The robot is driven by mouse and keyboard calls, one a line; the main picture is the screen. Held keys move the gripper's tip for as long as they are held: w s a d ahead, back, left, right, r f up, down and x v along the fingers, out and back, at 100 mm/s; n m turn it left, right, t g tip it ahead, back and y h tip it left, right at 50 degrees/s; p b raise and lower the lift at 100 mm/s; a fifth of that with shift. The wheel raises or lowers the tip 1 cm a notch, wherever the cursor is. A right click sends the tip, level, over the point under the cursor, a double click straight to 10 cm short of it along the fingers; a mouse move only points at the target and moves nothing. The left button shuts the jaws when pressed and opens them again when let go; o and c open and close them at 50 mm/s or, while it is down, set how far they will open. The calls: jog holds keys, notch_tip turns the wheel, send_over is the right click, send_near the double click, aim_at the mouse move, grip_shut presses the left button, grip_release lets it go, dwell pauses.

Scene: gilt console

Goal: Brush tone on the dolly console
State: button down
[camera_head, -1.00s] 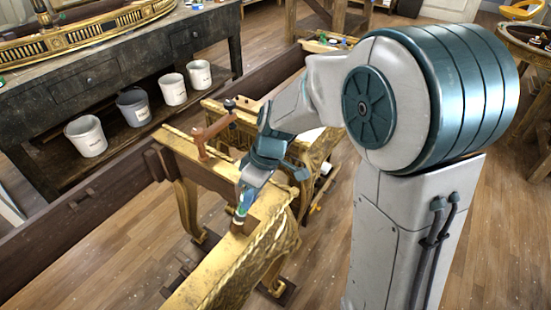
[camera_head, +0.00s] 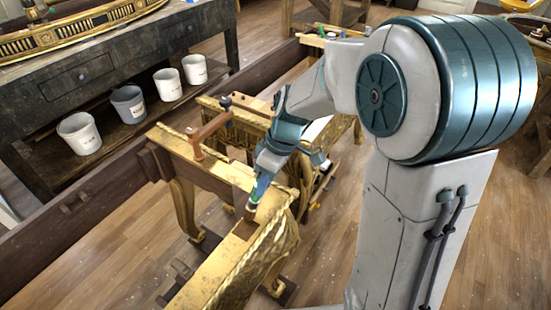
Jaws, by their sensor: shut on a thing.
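The gilt console (camera_head: 225,283) stands in the middle of the view, its carved gold apron and curved legs showing. A bare brown patch (camera_head: 243,228) shows on its top edge near my gripper. My gripper (camera_head: 255,198) points down over the console top, shut on a brush (camera_head: 251,209). The brush's tip is at or just above the top beside the brown patch; I cannot tell if it touches. My arm hides part of the console's far side.
A dark workbench (camera_head: 95,75) at the back left has several white and grey buckets (camera_head: 129,104) on its lower shelf. A wooden clamp (camera_head: 205,130) rises from the console's far end. A long dark beam (camera_head: 75,205) runs behind it. Wood floor (camera_head: 110,270) is clear at the front left.

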jog(key=shift+w+d+r+p, duration=0.1)
jog(key=shift+w+r+p, duration=0.15)
jog(key=shift+r+p, duration=0.2)
jog(key=shift+s+r, duration=0.15)
jog(key=shift+r, duration=0.55)
jog(key=shift+r+p, duration=2)
jog(key=shift+r, duration=0.8)
